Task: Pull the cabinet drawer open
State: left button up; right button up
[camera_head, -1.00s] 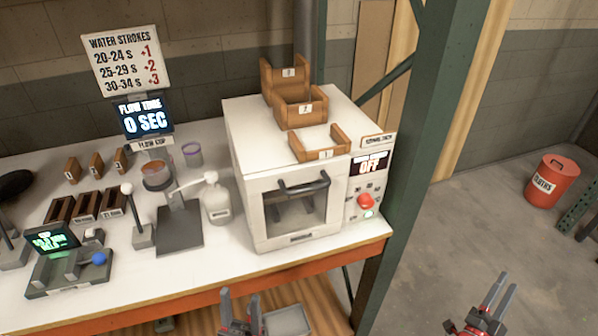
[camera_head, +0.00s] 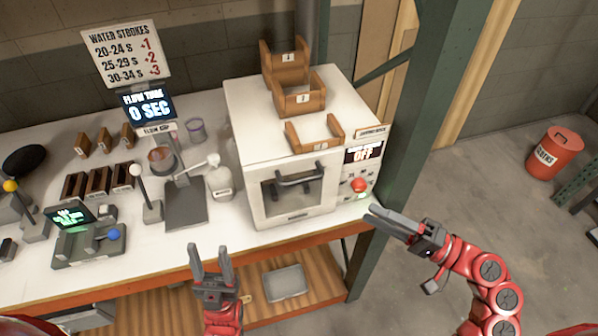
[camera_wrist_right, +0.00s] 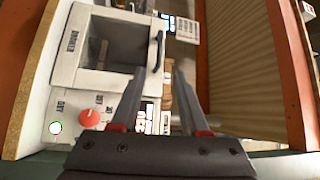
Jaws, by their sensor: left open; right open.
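The white cabinet (camera_head: 248,190) stands at the right end of the workbench. Its windowed front (camera_head: 290,195) looks closed in the head view. A dark bar handle (camera_head: 300,180) crosses the top of that front; it also shows in the right wrist view (camera_wrist_right: 158,50). My right gripper (camera_head: 372,214) is open and empty, in front of the cabinet's lower right corner, below the red knob (camera_head: 358,185). In the right wrist view its fingers (camera_wrist_right: 160,72) point toward the handle, apparently without touching it. My left gripper (camera_head: 210,250) is open and empty at the bench's front edge, left of the cabinet.
Wooden trays (camera_head: 300,100) sit on the cabinet. A green post (camera_head: 425,110) rises just right of it. A dispenser (camera_head: 187,200), a white bottle (camera_head: 220,182) and levers stand to the left. A grey tray (camera_head: 284,283) lies on the lower shelf.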

aim_at(303, 179)
jog(key=shift+p+x, duration=2.8)
jog(key=shift+x, duration=5.8)
jog(key=shift+c, duration=0.2)
grip_shut()
